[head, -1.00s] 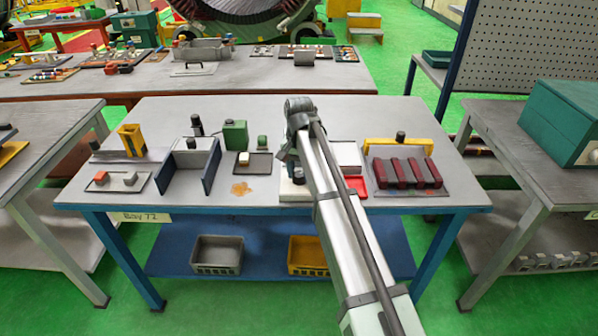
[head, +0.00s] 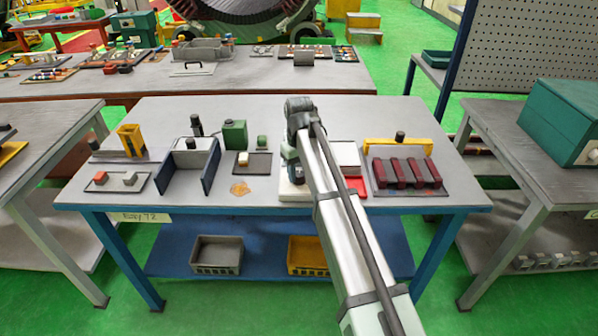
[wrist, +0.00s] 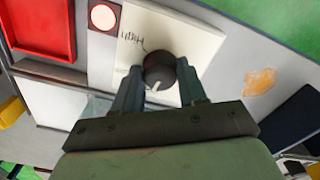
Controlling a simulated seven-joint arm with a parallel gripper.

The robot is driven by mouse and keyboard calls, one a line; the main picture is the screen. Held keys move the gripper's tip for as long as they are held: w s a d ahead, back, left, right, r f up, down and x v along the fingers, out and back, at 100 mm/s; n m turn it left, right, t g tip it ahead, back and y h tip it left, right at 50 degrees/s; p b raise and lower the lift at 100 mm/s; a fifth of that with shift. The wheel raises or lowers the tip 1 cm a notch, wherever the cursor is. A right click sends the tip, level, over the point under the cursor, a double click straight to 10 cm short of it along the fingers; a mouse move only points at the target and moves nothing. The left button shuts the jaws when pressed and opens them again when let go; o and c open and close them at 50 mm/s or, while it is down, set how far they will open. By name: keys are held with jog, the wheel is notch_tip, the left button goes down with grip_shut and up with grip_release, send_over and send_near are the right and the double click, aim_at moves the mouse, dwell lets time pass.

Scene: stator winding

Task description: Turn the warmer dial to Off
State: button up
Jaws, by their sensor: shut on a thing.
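The warmer dial (wrist: 161,66) is a dark round knob with a white pointer mark, on a pale panel (wrist: 135,48). In the wrist view the mark points down toward my gripper's palm. A handwritten word that looks like "High" is on the panel beside the dial. My gripper (wrist: 159,82) has one finger on each side of the dial and is shut on it. In the head view my arm hides the dial, and only part of the warmer's white panel (head: 289,189) shows.
Right of my arm, dark red bars (head: 408,173) sit on a grey mat. Left are a small black tray (head: 253,163) and an orange stain (head: 240,188) on the table.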

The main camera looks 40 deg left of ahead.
aim_at(299, 174)
jog(key=shift+n, duration=0.9)
jog(key=o, duration=1.1)
jog(key=shift+c, duration=0.2)
notch_tip(299, 174, up, 14)
jog(key=shift+f, duration=0.1)
